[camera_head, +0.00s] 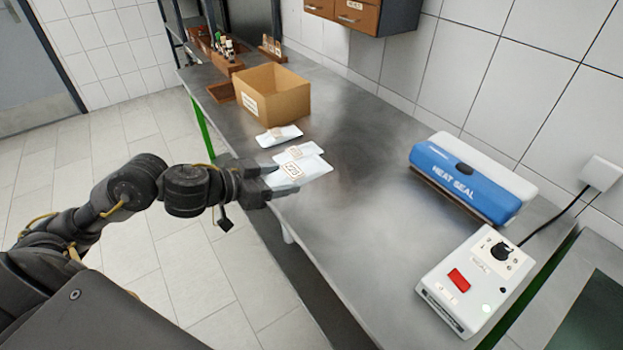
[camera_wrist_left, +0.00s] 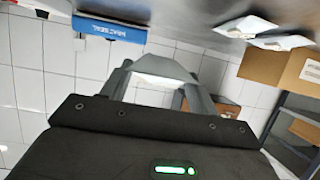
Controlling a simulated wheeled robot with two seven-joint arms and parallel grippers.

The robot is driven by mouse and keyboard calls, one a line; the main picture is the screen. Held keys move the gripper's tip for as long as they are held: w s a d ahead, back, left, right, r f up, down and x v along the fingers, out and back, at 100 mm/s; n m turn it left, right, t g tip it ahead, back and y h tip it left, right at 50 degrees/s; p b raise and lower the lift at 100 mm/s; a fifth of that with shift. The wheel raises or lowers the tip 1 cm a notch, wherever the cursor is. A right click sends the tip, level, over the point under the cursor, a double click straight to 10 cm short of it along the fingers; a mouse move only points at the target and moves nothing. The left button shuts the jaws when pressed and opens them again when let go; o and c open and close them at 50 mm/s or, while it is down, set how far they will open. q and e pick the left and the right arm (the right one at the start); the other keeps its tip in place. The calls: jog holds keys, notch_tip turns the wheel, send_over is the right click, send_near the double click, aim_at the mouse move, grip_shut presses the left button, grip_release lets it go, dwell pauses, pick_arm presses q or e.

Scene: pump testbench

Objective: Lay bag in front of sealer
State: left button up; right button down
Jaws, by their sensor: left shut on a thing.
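The blue heat sealer (camera_head: 462,182), marked HEAT SEAL, stands at the right by the tiled wall; it shows upside down in the left wrist view (camera_wrist_left: 108,30). My left gripper (camera_head: 268,181) is at the table's left edge, shut on a white bag (camera_head: 310,168) with a printed label. The held bag also shows between the fingers in the left wrist view (camera_wrist_left: 165,68). Two more white bags, a middle one (camera_head: 290,152) and a far one (camera_head: 278,136), lie beyond it on the table. My right gripper is in neither view.
An open cardboard box (camera_head: 285,100) stands behind the bags, with wooden racks of small bottles (camera_head: 228,52) farther back. A white control box (camera_head: 475,280) with a knob and red switch sits at the near right. The steel table (camera_head: 365,235) is clear between the bags and the sealer.

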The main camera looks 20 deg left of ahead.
pick_arm(q)
jog(key=w+f, duration=0.2)
jog(key=w, duration=0.2)
jog(key=w+a+f+b, duration=0.1)
jog(key=w+f, duration=0.2)
jog(key=w, duration=0.1)
jog(key=w+f+b, duration=0.1)
jog(key=w+f, duration=0.2)
jog(key=w, duration=0.1)
jog(key=shift+w+a+f, duration=0.1)
jog(key=shift+a+f, duration=0.1)
jog(key=shift+w+f, duration=0.15)
jog(key=shift+f, duration=0.1)
jog(key=f, duration=0.1)
jog(key=f+p, duration=0.1)
jog(key=f, duration=0.1)
jog(key=shift+w, duration=0.4)
jog(key=shift+f, duration=0.2)
jog(key=shift+f, duration=0.15)
jog(key=o, duration=1.1)
jog(key=shift+f, duration=0.1)
